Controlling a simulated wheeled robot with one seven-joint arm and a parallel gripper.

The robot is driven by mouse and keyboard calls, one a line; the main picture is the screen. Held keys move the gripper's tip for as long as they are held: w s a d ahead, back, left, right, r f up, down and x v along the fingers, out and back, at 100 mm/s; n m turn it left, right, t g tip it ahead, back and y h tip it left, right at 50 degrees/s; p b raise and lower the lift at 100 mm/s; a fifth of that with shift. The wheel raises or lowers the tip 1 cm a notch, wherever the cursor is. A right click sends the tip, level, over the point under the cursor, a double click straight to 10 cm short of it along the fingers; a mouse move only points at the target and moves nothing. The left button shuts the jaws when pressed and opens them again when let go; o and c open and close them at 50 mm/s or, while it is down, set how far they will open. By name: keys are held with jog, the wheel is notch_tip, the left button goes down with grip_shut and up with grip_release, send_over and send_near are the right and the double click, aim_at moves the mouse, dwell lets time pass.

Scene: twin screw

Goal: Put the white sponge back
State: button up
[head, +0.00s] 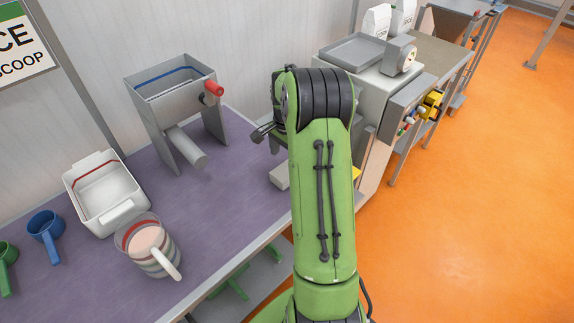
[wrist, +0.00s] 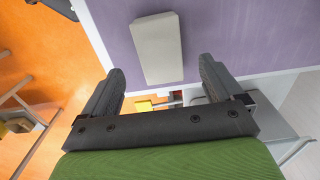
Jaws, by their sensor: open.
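The white sponge (wrist: 158,48), a pale block, lies flat on the purple table top (wrist: 215,35) in the wrist view. In the head view the sponge (head: 279,177) shows only in part beside my green arm, which hides the rest. My gripper (wrist: 162,70) is open and empty. Its two fingers point toward the sponge, and the sponge lies beyond the tips, apart from them. In the head view a dark part of my gripper (head: 262,133) sticks out left of the arm, above the table.
A grey hopper (head: 175,90) with a red knob stands at the back. A white bin (head: 104,193), a striped jug (head: 147,245), a blue scoop (head: 46,227) and a green scoop (head: 6,262) are at left. A machine (head: 365,80) with a tray stands right of my arm.

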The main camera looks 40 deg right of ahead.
aim_at(287, 169)
jog(key=s+a+r+n+t+h, duration=0.1)
jog(key=s+a+r+n, duration=0.1)
jog(key=a+r+n, duration=0.4)
jog(key=s+a+r+n+t, duration=0.1)
jog(key=s+a+r, duration=0.2)
jog(key=a+r, duration=0.65)
jog(key=s+a+r+n+t, duration=0.1)
jog(key=s+a+n, duration=0.4)
jog(key=s, duration=0.2)
jog(key=s+a+r+n+t+y, duration=0.1)
jog(key=s+a+n+t, duration=0.1)
jog(key=s+a+n, duration=0.3)
jog(key=s+p, duration=0.1)
jog(key=s, duration=0.2)
jog(key=shift+a+r+n+t, duration=0.2)
jog(key=shift+a+n+t, duration=0.1)
jog(key=shift+a, duration=0.05)
notch_tip(287, 169, up, 3)
jog(key=p, duration=0.3)
